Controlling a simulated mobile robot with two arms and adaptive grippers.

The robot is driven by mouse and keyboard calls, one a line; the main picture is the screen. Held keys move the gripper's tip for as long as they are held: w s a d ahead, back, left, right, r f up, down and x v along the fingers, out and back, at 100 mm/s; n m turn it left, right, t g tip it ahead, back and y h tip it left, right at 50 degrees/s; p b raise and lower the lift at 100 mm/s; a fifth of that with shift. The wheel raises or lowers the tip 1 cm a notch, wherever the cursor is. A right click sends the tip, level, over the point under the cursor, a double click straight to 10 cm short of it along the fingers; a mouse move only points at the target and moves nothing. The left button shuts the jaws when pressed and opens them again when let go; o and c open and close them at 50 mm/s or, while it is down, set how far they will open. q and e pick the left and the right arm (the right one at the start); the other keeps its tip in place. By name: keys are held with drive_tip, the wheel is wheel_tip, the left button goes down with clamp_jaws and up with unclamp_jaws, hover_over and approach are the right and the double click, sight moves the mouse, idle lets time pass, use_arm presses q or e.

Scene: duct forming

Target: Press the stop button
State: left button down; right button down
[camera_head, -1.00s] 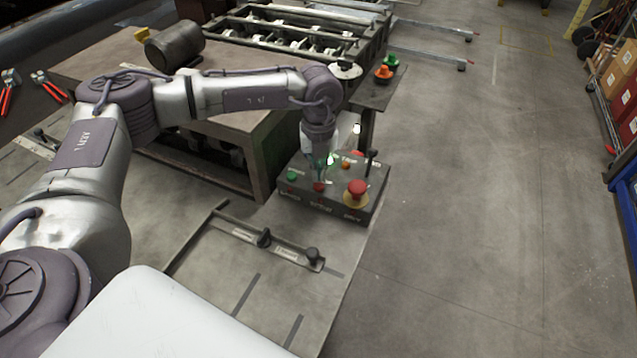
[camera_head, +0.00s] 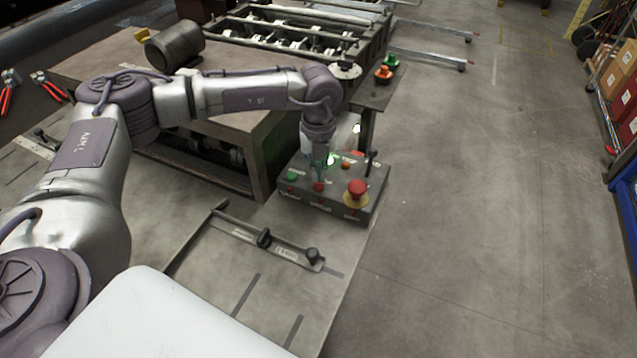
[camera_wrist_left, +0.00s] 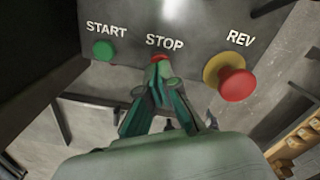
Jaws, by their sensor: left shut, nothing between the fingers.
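The stop button (camera_head: 319,186) is a small red button on the front of a dark grey control box (camera_head: 333,205). In the left wrist view the stop button (camera_wrist_left: 160,59) sits under the STOP label, its lower part hidden by my fingertips. My left gripper (camera_head: 320,174) points down at it, shut and empty. In the left wrist view the fingertips of my left gripper (camera_wrist_left: 162,70) are at the button; I cannot tell whether they touch or press it. My right gripper is not in view.
A green START button (camera_wrist_left: 104,50) is left of STOP, and a large red mushroom button (camera_wrist_left: 236,84) on a yellow ring is right, under REV. An orange button (camera_head: 346,165) and a black lever (camera_head: 371,158) stand behind on the box.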

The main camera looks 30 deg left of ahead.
sight(318, 185)
use_arm(q)
drive_tip(key=shift+f+b, duration=0.35)
drive_tip(key=shift+f, duration=0.15)
drive_tip(key=shift+f+b, duration=0.55)
drive_tip(key=shift+f, duration=0.2)
drive_tip(key=shift+r, duration=0.1)
drive_tip(key=shift+r+p, duration=0.75)
drive_tip(key=shift+r, duration=0.35)
drive_tip(key=shift+r+p, duration=1.3)
drive_tip(key=shift+r, duration=1.1)
